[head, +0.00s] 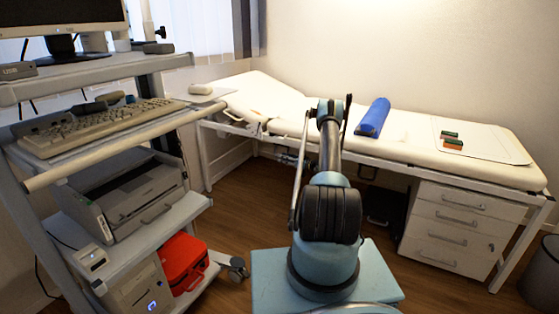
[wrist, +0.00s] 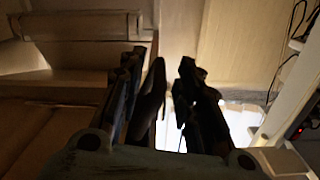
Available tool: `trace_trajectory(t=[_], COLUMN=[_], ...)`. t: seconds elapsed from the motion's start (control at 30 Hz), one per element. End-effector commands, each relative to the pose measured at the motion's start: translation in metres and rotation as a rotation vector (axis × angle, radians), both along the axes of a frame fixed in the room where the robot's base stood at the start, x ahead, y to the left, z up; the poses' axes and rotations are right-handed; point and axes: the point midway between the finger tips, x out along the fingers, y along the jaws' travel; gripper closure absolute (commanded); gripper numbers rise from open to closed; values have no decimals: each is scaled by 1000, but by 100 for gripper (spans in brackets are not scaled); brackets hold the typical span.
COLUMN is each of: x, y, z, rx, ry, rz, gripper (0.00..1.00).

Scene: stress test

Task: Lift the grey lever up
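In the wrist view my gripper (wrist: 171,70) shows as dark fingers with a lit gap between them, and I see nothing held there. In the head view my arm reaches toward the white couch (head: 270,100), and its own links hide the gripper. I cannot make out a grey lever for certain in either view. Small dark fittings (head: 288,158) show under the couch's near edge, left of my arm. A pale bar (head: 238,125) runs along the couch frame there. The wrist view is dark, and the surfaces beyond the fingers are hard to name.
A blue bolster (head: 372,117) and small green and orange boxes (head: 452,141) lie on the couch. A drawer unit (head: 455,228) stands below its right end. At left a cart holds a keyboard (head: 100,127), a printer (head: 125,190) and a red case (head: 183,262). Some wooden floor is clear between.

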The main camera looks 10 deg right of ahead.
Motion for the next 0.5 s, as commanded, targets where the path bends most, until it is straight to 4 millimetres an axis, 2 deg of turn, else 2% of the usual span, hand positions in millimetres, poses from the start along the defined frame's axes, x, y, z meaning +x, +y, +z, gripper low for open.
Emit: trace_trajectory(t=[0.2,0.5], x=[15,21], y=[22,29], z=[0,0], rx=[0,0], ry=[0,0], rz=[1,0], gripper=[69,69])
